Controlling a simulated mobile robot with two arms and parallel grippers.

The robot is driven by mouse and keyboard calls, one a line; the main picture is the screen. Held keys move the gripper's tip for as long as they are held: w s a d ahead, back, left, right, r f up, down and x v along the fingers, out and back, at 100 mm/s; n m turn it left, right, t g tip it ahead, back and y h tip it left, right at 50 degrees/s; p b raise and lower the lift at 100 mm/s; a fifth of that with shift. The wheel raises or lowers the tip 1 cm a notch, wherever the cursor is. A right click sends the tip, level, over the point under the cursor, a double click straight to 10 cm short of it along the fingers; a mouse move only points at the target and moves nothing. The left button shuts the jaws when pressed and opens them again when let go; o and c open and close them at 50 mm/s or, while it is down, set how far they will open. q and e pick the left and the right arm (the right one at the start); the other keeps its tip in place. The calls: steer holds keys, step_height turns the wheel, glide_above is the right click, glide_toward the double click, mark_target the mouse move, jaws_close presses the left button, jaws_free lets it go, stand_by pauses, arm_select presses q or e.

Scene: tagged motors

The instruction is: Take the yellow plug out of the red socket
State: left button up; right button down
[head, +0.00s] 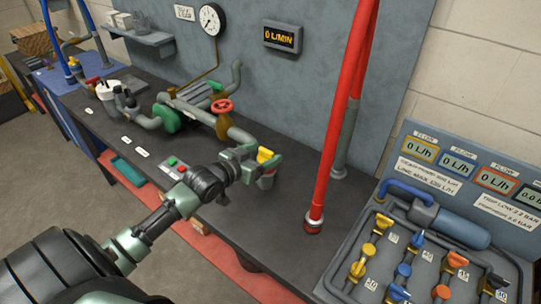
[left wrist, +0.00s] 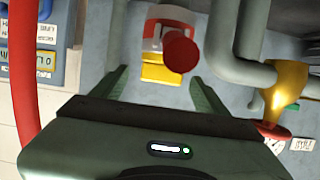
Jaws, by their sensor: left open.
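The yellow plug (head: 265,154) shows at the tips of my left gripper (head: 259,163) in the head view, above the middle of the dark bench. In the left wrist view, the yellow plug (left wrist: 162,70) lies between and just beyond the two green fingers of my left gripper (left wrist: 159,80). The fingers are spread, with a gap on both sides of the plug. A red part with a pale collar, seemingly the red socket (left wrist: 180,52), adjoins the plug. Its join with the plug is partly hidden. My right gripper is not in view.
Grey pipes with a red valve wheel (head: 222,106) lie behind the gripper. A tall red pipe (head: 343,110) stands to the right. A tray of valves (head: 350,222) sits at the right. A control box (head: 175,168) is left of my arm. The front bench is mostly clear.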

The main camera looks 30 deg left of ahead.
arm_select(q)
steer(key=shift+p+x, duration=0.55)
steer(key=shift+x, duration=0.2)
steer(key=x, duration=0.3)
steer(key=shift+w+a+f+p, duration=0.1)
steer(key=shift+w+f+p, duration=0.15)
steer(key=shift+p, duration=0.1)
steer(key=shift+w+f, duration=0.1)
steer(key=shift+w, duration=0.05)
steer(key=shift+c, duration=0.3)
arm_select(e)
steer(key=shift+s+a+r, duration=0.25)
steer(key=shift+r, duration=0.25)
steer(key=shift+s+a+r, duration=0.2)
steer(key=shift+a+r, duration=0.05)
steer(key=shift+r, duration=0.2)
arm_select(q)
steer(key=c, duration=1.4)
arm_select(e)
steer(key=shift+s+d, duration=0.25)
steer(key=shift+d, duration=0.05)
